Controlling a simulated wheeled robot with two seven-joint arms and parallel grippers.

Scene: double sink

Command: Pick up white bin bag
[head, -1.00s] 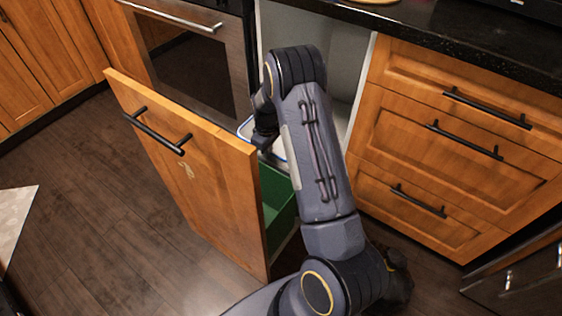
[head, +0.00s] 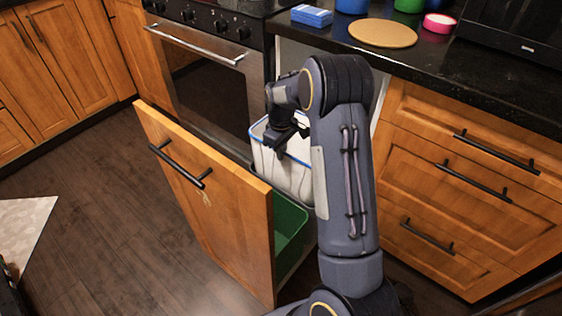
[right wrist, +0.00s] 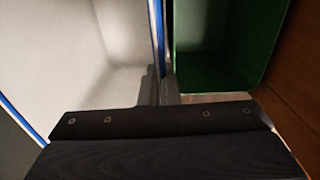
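The white bin bag (head: 297,172) with a blue rim shows in the head view, raised above the pulled-out drawer, its right part hidden behind my right arm. My right gripper (head: 273,146) is at the bag's near rim, pointing down. In the right wrist view the fingers (right wrist: 160,88) are close together on the blue-edged wall between the bag's pale inside (right wrist: 75,55) and the green bin. The gripper looks shut on that wall. My left gripper is not in view.
A green bin (head: 290,228) sits in the open drawer behind its wooden front (head: 205,205). The oven (head: 210,85) is to the left, closed drawers (head: 470,180) to the right. The black counter (head: 440,75) above holds a round board (head: 383,33) and a blue box (head: 312,15).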

